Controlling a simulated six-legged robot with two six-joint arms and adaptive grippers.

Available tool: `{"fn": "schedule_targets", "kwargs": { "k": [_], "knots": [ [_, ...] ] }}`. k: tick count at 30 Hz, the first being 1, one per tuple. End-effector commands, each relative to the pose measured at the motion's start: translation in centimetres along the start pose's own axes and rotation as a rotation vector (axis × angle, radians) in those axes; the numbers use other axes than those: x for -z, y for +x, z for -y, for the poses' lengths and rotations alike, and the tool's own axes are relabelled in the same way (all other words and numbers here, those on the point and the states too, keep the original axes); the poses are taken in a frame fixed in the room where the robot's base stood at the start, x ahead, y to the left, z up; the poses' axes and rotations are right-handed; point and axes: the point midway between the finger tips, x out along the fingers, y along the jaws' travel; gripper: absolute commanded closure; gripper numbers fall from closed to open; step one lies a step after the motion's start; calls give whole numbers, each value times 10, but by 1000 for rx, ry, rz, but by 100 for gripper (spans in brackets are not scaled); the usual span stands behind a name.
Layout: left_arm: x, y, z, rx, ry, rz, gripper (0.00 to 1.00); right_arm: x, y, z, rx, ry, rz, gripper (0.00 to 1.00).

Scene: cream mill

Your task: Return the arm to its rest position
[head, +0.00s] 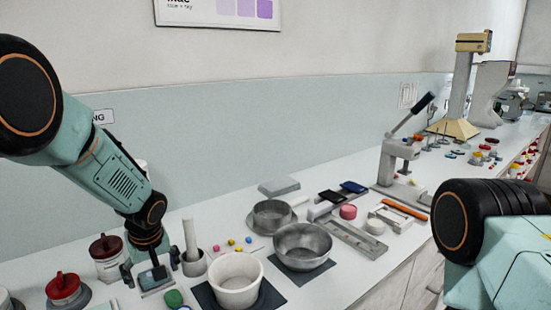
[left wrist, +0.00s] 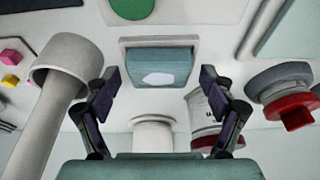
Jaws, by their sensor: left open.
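My left arm comes in from the left in the head view, bent downward over the bench. Its gripper (head: 151,268) is low over a small grey-rimmed teal dish (head: 157,288). In the left wrist view the two fingers of the gripper (left wrist: 160,80) are spread with nothing between them. The teal dish (left wrist: 158,65) with a white patch lies beyond the tips; whether a fingertip touches it cannot be told. My right arm shows only in part at the right edge of the head view, and its gripper is out of the picture.
A mortar with pestle (head: 192,262) stands close right of my left gripper. Red-lidded jars (head: 107,262) stand close left. A white bowl (head: 236,283), a metal bowl (head: 303,247) and a sieve (head: 271,216) stand farther right. A lever press (head: 392,158) stands farther back.

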Motion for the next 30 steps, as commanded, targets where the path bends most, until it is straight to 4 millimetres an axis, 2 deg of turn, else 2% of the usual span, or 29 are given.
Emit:
{"fn": "schedule_targets", "kwargs": {
  "k": [3, 12, 23, 30],
  "knots": [
    [7, -19, -1, -3, 0, -4, 17, 0, -2, 0, 0, 0, 0, 61],
    [12, -37, 0, 0, 0, -1, 17, 0, -3, 0, 0, 0, 0, 61],
    [11, -36, 0, 0, 0, 0, 17, 0, -3, 0, 0, 0, 0, 61],
    [3, -12, 0, 2, 2, 2, 17, 0, -1, 0, 0, 0, 0, 61]
  ]
}}
